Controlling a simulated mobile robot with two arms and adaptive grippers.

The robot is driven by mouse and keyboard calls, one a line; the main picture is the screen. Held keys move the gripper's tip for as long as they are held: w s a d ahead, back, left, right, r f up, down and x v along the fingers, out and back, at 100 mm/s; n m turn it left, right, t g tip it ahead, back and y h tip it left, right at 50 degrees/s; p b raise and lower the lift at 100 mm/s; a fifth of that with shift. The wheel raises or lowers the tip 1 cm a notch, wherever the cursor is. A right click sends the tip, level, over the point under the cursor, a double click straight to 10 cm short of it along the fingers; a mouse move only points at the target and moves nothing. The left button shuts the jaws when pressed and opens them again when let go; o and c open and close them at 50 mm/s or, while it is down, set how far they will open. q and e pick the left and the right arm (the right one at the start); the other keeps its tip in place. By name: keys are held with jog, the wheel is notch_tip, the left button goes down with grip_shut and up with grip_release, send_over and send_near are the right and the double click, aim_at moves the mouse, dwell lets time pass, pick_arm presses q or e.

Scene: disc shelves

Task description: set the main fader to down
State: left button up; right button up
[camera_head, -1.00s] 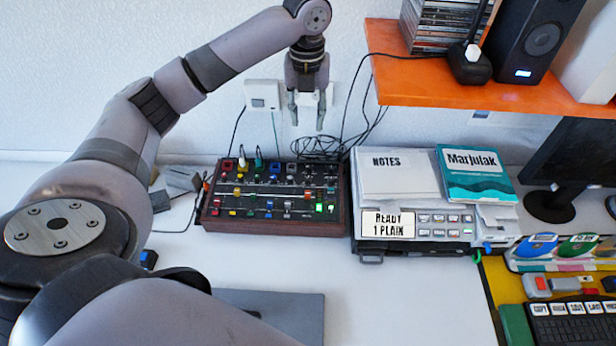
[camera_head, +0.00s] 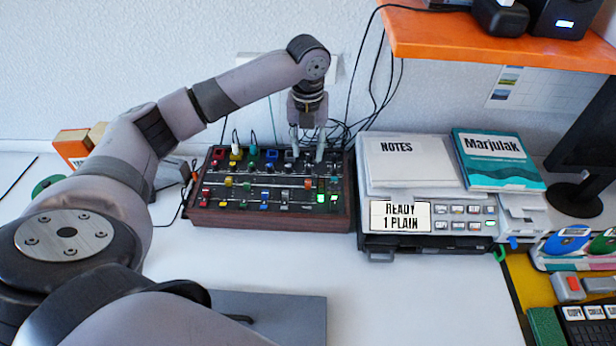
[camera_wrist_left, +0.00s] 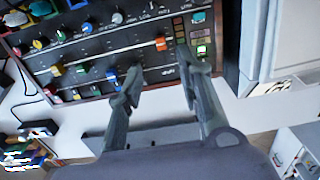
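The mixer (camera_head: 270,221), a dark panel in a reddish-brown case, lies on the white table with knobs and coloured fader caps. An orange fader cap (camera_wrist_left: 160,44), likely the main fader, sits near the lit green button (camera_wrist_left: 201,50); in the head view this cap (camera_head: 308,183) is at the panel's right part. My left gripper (camera_head: 307,150) points down above the right back part of the mixer. Its fingers are apart and empty. In the left wrist view the gripper (camera_wrist_left: 159,77) has the orange cap just beyond and between its fingertips. My right gripper is out of view.
A grey printer-like device (camera_head: 460,210) with a notes box (camera_head: 405,160) and a teal book (camera_head: 497,160) stands close right of the mixer. An orange shelf (camera_head: 480,45) overhangs at the upper right. Cables run behind the mixer.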

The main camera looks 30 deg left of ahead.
aim_at(308, 181)
pick_arm(q)
notch_tip(308, 181, down, 12)
jog(key=shift+r+p, duration=0.25)
jog(key=shift+p, duration=0.05)
jog(key=shift+c, duration=0.3)
grip_shut()
dwell(0.6)
